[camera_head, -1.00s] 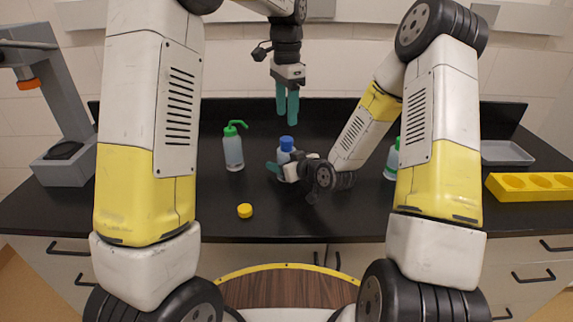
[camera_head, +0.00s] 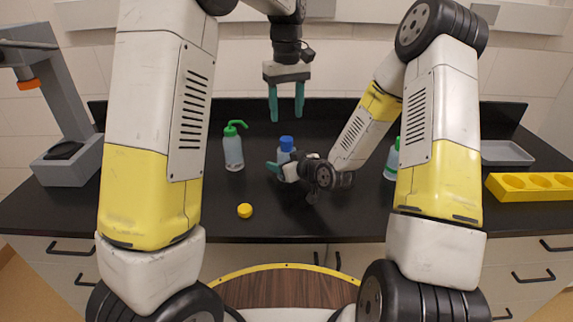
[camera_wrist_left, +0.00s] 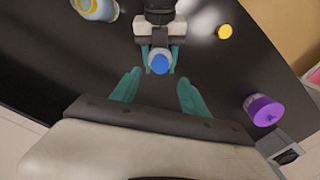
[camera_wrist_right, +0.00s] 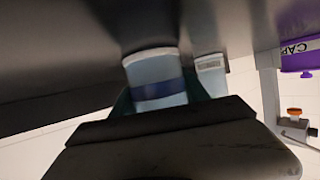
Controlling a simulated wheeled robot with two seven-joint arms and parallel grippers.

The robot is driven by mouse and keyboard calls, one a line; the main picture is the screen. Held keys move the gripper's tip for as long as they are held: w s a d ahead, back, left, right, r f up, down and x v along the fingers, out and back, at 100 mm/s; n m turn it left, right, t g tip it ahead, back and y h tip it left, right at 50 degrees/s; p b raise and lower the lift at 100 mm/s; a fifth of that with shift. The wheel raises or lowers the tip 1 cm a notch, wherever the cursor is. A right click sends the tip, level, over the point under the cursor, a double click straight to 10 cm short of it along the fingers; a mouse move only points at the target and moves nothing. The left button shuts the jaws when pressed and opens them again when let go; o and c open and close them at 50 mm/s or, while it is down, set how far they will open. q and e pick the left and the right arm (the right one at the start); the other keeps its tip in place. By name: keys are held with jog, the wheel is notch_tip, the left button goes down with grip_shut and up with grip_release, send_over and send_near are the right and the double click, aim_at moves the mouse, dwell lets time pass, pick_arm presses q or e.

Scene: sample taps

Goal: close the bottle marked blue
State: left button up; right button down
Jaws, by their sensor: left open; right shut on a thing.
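The bottle with the blue cap (camera_head: 286,143) stands upright on the black bench. In the right wrist view the pale bottle (camera_wrist_right: 152,68) shows a dark blue band. My right gripper (camera_head: 283,168) is low at the bench and shut around this bottle's body. My left gripper (camera_head: 286,108) is open and empty, pointing down, higher than the bottle and apart from it. In the left wrist view the blue cap (camera_wrist_left: 160,64) lies just beyond the open fingers, on top of the bottle. I cannot tell how tightly the cap sits.
A wash bottle with a green top (camera_head: 233,150) stands to the left. A loose yellow cap (camera_head: 245,210) lies in front. A green-capped bottle (camera_head: 391,160), a yellow rack (camera_head: 530,187) and a grey tray (camera_head: 507,153) are on the right. A purple container (camera_wrist_left: 263,109) shows in the left wrist view.

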aim_at(286, 139)
pick_arm(q)
jog(key=shift+f, duration=4.05)
grip_shut()
jog(key=m, duration=0.3)
jog(key=shift+m, duration=0.3)
jog(key=m, duration=0.4)
jog(key=shift+m, duration=0.3)
jog(key=shift+o, duration=0.2)
grip_release()
